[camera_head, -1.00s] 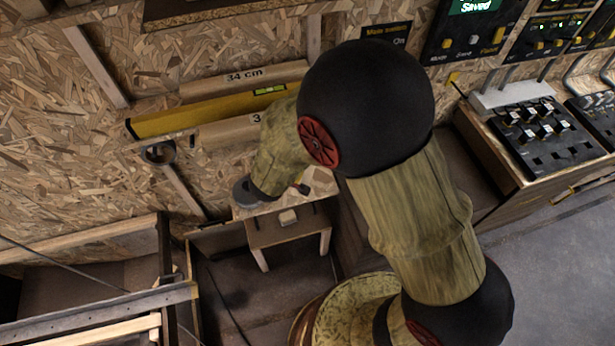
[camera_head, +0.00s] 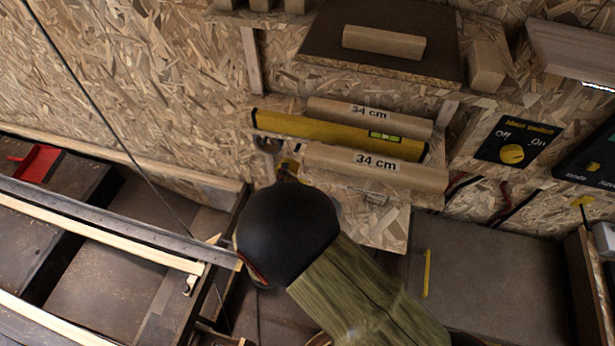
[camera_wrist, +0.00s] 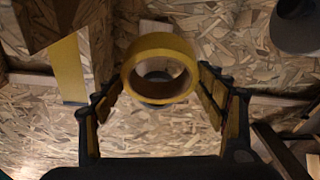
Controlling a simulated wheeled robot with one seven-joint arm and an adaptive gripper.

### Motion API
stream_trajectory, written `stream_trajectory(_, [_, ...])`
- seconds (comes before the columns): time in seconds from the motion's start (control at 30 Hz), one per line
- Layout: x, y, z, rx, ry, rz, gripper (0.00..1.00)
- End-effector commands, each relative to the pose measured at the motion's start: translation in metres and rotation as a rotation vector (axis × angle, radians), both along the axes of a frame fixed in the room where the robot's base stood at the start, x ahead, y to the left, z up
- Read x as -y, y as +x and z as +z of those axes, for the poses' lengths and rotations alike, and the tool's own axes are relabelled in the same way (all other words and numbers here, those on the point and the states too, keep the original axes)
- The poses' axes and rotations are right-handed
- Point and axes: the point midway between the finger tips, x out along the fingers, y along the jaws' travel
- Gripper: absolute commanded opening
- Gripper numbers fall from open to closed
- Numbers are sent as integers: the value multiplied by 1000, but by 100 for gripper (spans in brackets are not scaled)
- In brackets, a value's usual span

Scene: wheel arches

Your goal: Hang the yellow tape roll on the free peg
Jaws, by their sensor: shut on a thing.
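The yellow tape roll (camera_wrist: 136,50) is in the wrist view, held between the two fingers of my gripper (camera_wrist: 160,88), its round hole facing the camera. A dark rounded shape shows through and just below the hole; I cannot tell whether it is the free peg or whether the roll touches it. A dark roll (camera_wrist: 295,24) is at the upper right of the wrist view. My arm hides most of the gripper there.
A wooden shelf (camera_head: 385,60) juts out above. A workbench (camera_head: 490,280) is at the right. Open bins with rails fill the left.

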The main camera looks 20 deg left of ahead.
Motion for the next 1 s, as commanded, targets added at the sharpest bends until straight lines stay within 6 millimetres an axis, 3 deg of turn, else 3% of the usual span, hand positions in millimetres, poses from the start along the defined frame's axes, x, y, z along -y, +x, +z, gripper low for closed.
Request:
stream_trajectory(0.17, [-3,0,0,7,0,2,45])
stream_trajectory(1.0, [-7,44,-4,6,0,0,45])
